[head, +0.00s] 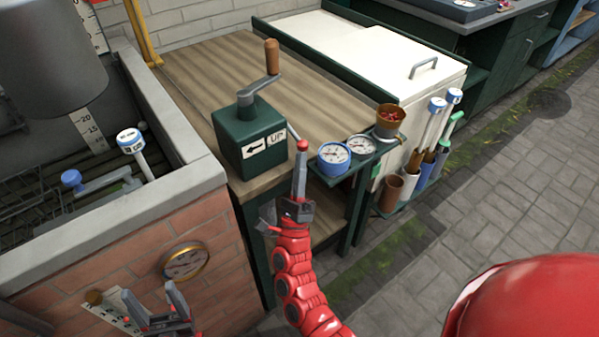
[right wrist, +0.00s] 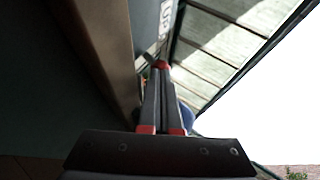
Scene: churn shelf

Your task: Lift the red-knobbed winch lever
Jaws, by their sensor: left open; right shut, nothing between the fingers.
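The winch is a dark green box (head: 240,150) on the wooden bench top, with a crank and brown handle above. A thin grey lever slopes down from its right side and ends in a red knob (head: 302,145). The red knob also shows in the right wrist view (right wrist: 162,66), just past my fingertips. My right gripper (head: 300,163) is shut and empty, pointing up directly below the knob; I cannot tell whether it touches. My left gripper (head: 153,301) is open and empty in front of the brick wall, far from the lever.
A small shelf with gauges (head: 333,157) and a brown pot of red bits (head: 389,118) lies just right of the knob. A walled trough (head: 190,160) is on the left. A white chest (head: 360,50) stands behind. Paving at right is open.

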